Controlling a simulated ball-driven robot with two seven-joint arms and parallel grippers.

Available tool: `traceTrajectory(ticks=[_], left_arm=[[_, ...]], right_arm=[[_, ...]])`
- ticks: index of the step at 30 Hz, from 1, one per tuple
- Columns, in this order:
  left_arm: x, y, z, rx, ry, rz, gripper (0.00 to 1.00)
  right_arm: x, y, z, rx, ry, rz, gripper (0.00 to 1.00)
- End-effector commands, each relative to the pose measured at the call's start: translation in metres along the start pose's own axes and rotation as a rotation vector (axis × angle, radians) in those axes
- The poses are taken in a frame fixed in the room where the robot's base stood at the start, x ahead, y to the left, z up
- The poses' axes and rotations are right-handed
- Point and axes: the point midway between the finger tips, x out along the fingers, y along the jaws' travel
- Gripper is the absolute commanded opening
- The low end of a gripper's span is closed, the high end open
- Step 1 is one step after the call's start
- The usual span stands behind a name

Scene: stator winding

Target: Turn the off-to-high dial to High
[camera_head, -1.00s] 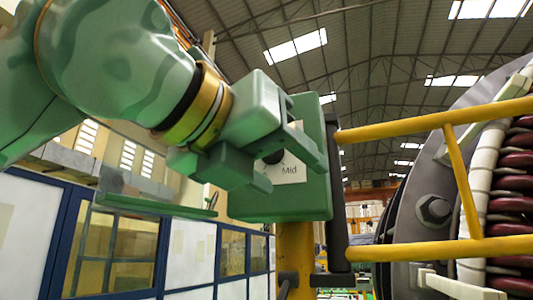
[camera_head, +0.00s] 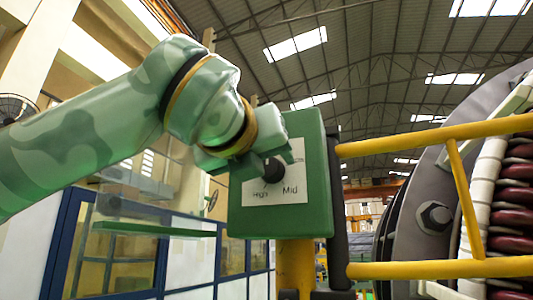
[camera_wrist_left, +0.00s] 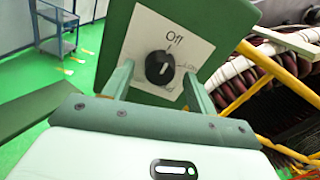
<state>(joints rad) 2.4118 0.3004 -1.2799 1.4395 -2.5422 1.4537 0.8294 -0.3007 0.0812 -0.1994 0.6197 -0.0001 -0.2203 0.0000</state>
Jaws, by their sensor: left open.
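The black round dial (camera_head: 272,170) sits on a white label plate (camera_head: 290,188) on the front of a green box (camera_head: 310,222). "High" and "Mid" are readable below the dial in the head view. In the left wrist view the dial (camera_wrist_left: 160,69) carries a pale mark, with "Off" above it and "Low" at its right; which position the mark points to, I cannot tell. My left gripper (camera_head: 262,142) is at the upper left of the dial in the head view. In the wrist view its open fingers (camera_wrist_left: 157,78) stand either side of the dial, apart from it.
Yellow rails (camera_head: 440,269) run right of the box, in front of the large stator with dark red coils (camera_head: 512,190). A yellow post (camera_head: 294,262) stands under the box. A blue-framed partition (camera_head: 110,245) is behind at the left, and a blue cart (camera_wrist_left: 57,30) stands on the green floor.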

Motion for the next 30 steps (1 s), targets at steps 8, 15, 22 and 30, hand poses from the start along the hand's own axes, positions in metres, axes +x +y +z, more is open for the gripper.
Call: traceTrajectory(ticks=[8, 15, 22, 30], left_arm=[[0.018, 0.000, 0.000, 0.001, 0.000, -0.002, 0.57], [0.018, 0.000, -0.001, 0.001, 0.000, -0.001, 0.46], [0.018, 0.000, 0.000, 0.001, 0.000, -0.001, 0.13], [0.018, 0.000, 0.000, 0.042, -0.001, 0.000, 0.13]], right_arm=[[-0.006, 0.000, -0.002, 0.000, 0.002, 0.000, 0.36], [-0.006, -0.001, -0.002, 0.000, 0.003, -0.002, 0.36], [-0.006, -0.002, -0.002, 0.000, 0.004, -0.002, 0.36], [-0.004, -0.002, -0.002, 0.000, 0.003, -0.002, 0.36]])
